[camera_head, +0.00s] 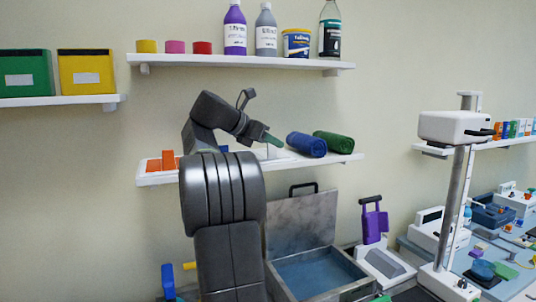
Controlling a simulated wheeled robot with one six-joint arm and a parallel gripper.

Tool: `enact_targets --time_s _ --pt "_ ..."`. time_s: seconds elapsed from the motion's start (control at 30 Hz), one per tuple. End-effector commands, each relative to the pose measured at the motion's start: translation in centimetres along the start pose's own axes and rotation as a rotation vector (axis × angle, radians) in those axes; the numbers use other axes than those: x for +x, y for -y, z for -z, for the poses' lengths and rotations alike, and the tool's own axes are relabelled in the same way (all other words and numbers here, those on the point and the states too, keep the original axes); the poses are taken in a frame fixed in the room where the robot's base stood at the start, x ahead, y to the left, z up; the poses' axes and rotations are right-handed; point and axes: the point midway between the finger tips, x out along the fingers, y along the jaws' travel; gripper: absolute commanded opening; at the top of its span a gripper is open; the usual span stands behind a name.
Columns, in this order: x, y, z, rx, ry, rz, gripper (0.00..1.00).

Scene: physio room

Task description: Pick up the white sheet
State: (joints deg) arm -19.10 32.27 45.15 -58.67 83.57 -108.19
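My gripper (273,140) is at the middle wall shelf, just left of a blue roll (306,144). Its greenish fingertips point right and slightly down, and they are too small to show whether they are apart. A pale patch (284,154) lies on the shelf just below and right of the fingertips. It may be the white sheet, but it is hard to tell from the white shelf. I cannot tell whether the fingertips touch it. My arm hides part of the shelf.
A green roll (333,142) lies right of the blue one. Orange blocks (163,162) sit on the left of the middle shelf (345,158). The upper shelf (240,61) holds bottles and tubs. Below stands an open grey box (310,275); a white column device (455,128) stands right.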

Motion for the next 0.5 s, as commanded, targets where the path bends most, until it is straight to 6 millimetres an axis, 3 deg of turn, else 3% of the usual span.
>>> enact_targets --time_s 0.17,0.43,0.5 --pt "2.1 0.1 0.0 0.001 0.0 0.001 0.37" --pt "2.3 0.0 0.0 0.001 0.0 -0.001 0.37" --pt "2.3 0.0 0.0 0.001 0.0 -0.001 0.24"
